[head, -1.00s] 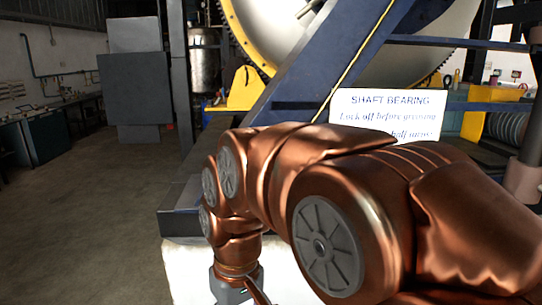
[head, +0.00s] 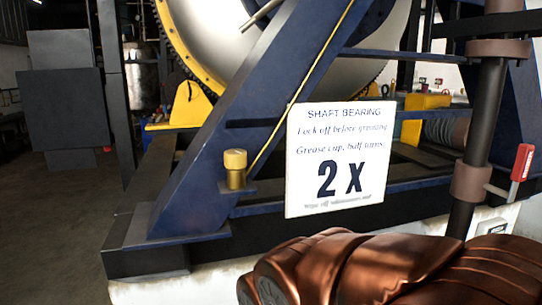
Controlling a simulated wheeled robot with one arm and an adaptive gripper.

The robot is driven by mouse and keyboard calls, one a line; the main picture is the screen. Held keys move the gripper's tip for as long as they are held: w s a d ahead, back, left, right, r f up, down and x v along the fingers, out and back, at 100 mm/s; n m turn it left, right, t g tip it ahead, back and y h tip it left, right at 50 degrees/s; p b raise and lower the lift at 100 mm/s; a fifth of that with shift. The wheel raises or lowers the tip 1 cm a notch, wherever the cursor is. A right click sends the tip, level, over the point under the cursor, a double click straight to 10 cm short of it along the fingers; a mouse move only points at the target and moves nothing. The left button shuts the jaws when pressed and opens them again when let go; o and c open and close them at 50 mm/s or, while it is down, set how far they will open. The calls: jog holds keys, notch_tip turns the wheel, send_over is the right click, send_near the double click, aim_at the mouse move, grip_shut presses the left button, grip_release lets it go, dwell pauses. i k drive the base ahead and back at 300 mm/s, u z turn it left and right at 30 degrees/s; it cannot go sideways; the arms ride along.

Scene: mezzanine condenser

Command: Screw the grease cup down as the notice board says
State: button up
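The white notice board (head: 339,158) stands in the middle of the head view. It reads "SHAFT BEARING", "Lock off before greasing", "Grease cup, half turns:" and a large "2 X"; the small bottom line is too blurred to be sure of. The brass grease cup (head: 235,168) sits upright on a small ledge of the blue frame, left of the board. My copper-coloured arm fills the bottom right, below the board and apart from the cup. My gripper is out of the picture.
A blue slanted frame (head: 226,122) stands before a large silver drum (head: 222,40) with a yellow toothed rim. A red-handled lever (head: 522,162) is on a dark pipe (head: 476,145) at right. A pale plinth (head: 215,285) runs below. Open floor (head: 50,230) lies at left.

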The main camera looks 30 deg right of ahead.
aim_at(234, 158)
jog(key=z, duration=0.15)
jog(key=k, duration=0.95)
jog(key=u, duration=1.35)
jog(key=i, duration=0.5)
jog(key=z, duration=0.05)
